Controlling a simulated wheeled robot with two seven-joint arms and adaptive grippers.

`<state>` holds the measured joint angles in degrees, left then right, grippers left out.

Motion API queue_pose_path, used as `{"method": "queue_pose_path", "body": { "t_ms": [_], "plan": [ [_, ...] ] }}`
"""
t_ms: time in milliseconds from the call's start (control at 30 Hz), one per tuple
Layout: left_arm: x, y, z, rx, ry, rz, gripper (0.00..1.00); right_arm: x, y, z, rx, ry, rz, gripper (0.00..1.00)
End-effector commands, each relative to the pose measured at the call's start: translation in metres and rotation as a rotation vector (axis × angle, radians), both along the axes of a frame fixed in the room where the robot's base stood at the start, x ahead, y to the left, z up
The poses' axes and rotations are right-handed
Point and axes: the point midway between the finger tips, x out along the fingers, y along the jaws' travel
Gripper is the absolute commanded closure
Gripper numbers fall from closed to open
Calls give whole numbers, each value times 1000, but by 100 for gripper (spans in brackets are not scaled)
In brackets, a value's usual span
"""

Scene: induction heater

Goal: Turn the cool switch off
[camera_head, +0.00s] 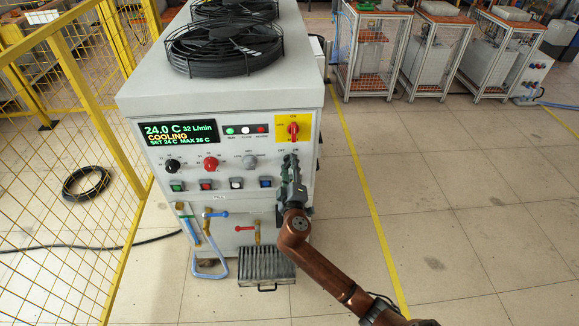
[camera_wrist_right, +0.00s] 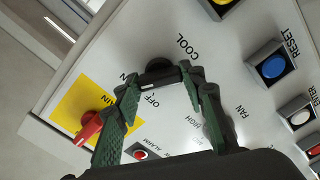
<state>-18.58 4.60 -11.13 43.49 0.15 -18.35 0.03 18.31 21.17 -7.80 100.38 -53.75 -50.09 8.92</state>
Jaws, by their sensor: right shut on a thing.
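The cool switch (camera_wrist_right: 158,68) is a small black knob on the light panel, with "COOL" and "OFF" printed beside it in the right wrist view. My right gripper (camera_wrist_right: 161,84) has its green fingers on either side of the knob and is shut on it. In the head view my right gripper (camera_head: 290,164) covers the knob, below the yellow plate at the panel's right; "OFF" and "ON" show just above. The knob's exact angle is hard to tell. The panel's display (camera_head: 180,133) reads "COOLING". My left gripper is not in view.
A red main switch (camera_head: 293,129) on its yellow plate sits just above my right gripper. Black, red and grey knobs (camera_head: 250,162) and several push buttons (camera_head: 237,183) lie to the left.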

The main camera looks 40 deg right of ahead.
Motion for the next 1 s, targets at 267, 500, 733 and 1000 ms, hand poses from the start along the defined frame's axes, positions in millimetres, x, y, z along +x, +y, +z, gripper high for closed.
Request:
{"method": "queue_pose_path", "body": {
  "t_ms": [267,500,733,1000],
  "plan": [
    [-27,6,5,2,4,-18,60,-1,0,2,-96,62,1,87],
    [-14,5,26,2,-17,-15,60,-1,1,3,-266,167,0,87],
    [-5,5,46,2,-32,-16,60,-1,0,3,-455,282,1,87],
    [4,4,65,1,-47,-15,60,-1,0,2,-658,407,1,87]
  ]
}}
